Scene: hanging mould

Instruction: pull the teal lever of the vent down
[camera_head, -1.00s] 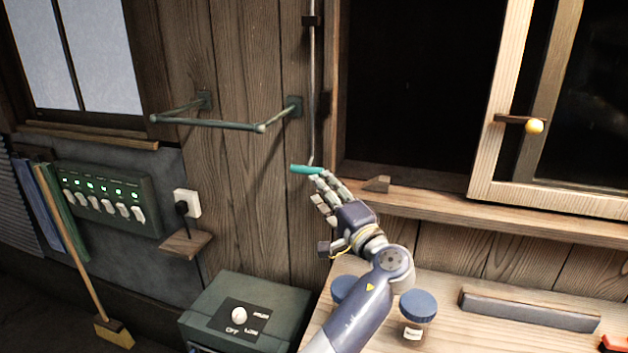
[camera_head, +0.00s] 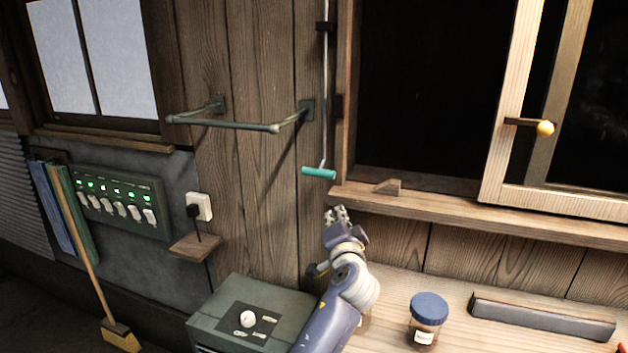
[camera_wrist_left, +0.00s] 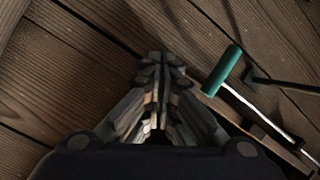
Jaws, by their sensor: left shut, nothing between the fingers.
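The teal lever (camera_head: 319,173) is a short horizontal grip at the lower end of a thin metal rod (camera_head: 324,90) that runs down the plank wall beside the window frame. My left gripper (camera_head: 337,212) is below the lever and slightly to its right, apart from it, with its fingers shut and empty. In the left wrist view the teal lever (camera_wrist_left: 223,70) lies to the right of the shut fingers (camera_wrist_left: 162,70), with a gap between. The vent itself cannot be made out. My right gripper is not in view.
A wall rail (camera_head: 225,124) juts out left of the rod. The window sill (camera_head: 450,208) holds a small wedge (camera_head: 387,187). A blue-lidded jar (camera_head: 427,318) and a grey bar (camera_head: 542,317) are on the bench. A green box (camera_head: 250,315) stands at the lower left.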

